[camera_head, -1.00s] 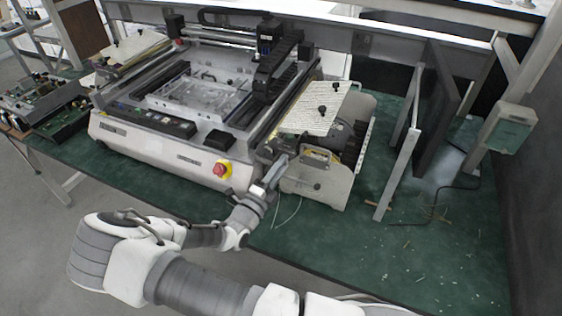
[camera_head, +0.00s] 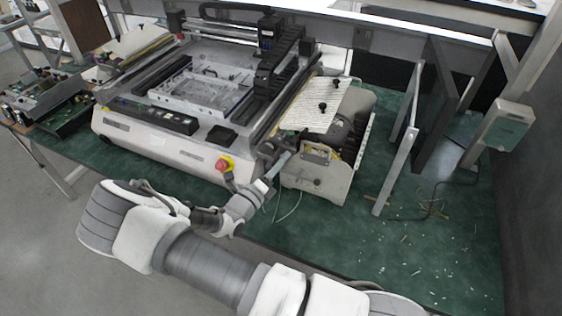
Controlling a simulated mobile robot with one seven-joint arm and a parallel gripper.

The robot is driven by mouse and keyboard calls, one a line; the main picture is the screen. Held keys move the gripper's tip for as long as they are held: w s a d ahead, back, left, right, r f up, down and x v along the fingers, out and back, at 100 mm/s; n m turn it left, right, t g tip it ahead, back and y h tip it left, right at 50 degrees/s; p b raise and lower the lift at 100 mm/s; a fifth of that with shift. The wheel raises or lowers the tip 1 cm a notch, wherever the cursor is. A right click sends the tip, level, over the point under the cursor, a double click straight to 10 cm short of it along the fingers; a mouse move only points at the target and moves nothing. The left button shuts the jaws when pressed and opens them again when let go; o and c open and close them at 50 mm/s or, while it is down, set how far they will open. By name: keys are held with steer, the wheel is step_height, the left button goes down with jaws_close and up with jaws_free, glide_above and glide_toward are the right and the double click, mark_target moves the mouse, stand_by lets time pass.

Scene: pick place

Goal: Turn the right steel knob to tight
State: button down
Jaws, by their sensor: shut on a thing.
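The white machine (camera_head: 165,150) stands on the green bench, with a feeder unit (camera_head: 318,178) at its right end. My gripper (camera_head: 284,156) reaches up from the front to the gap between the machine's front right corner and the feeder's side plate. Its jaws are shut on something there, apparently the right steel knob. The knob is too small and too covered by the gripper to make out, and how far it is turned cannot be seen.
A patterned plate (camera_head: 312,104) with black knobs lies above the feeder. Thin cables hang below my gripper.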

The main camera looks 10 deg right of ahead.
stand_by(0.3)
steer(key=c, duration=0.6)
jaws_free()
steer(key=shift+a, duration=0.1)
steer(key=b+v, duration=0.1)
steer(key=v, duration=1.6)
steer(key=shift+a+b, duration=0.15)
steer(key=shift+b, duration=0.2)
